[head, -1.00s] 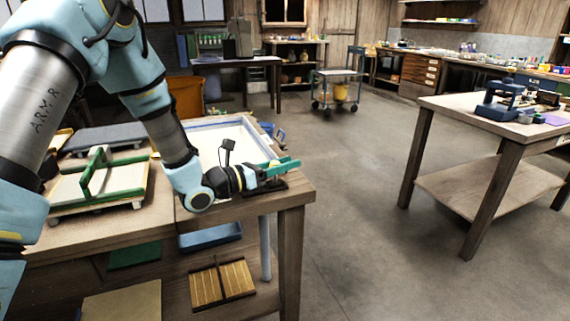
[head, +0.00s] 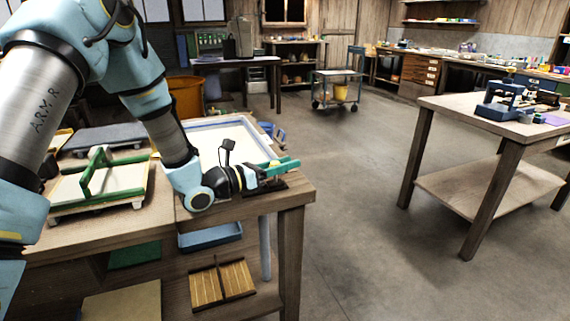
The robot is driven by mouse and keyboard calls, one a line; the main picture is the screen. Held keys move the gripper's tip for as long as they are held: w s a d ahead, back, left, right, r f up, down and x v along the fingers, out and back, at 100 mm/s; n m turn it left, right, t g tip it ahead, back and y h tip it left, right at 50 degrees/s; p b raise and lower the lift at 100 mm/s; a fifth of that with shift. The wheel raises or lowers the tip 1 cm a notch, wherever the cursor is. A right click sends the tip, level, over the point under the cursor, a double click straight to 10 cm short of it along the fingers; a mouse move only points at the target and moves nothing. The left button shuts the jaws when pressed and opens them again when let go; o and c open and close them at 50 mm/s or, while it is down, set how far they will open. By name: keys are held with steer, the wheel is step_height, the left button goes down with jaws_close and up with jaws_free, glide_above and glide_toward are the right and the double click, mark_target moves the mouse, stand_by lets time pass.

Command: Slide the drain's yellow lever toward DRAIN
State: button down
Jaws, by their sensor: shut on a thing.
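My gripper (head: 277,171) is at the right end of the near wooden bench, low over a small dark fitting (head: 272,189) at the bench corner. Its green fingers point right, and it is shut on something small. The yellow lever and any DRAIN marking cannot be made out; the gripper and its wrist cover that spot. A white drain pipe (head: 265,248) runs down below the bench corner. The white vat (head: 226,138) with a pale blue rim stands on the bench just behind the gripper.
A mould with a green handle (head: 97,172) lies on the bench at the left, beside a grey felt pad (head: 103,138). A blue tray (head: 210,236) sits below. Another wooden table (head: 450,104) stands at the right, with open floor between.

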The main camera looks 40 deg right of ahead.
steer(key=shift+a, duration=0.1)
steer(key=a, duration=0.2)
steer(key=w+a, duration=0.1)
steer(key=a, duration=0.1)
steer(key=w+a, duration=0.1)
steer(key=shift+w+a, duration=0.2)
steer(key=shift+a, duration=0.2)
steer(key=c, duration=0.5)
jaws_free()
steer(key=a, duration=0.3)
steer(key=w+a+b, duration=0.1)
steer(key=a, duration=0.3)
steer(key=w+a, duration=0.1)
steer(key=a, duration=0.2)
steer(key=shift+a, duration=0.4)
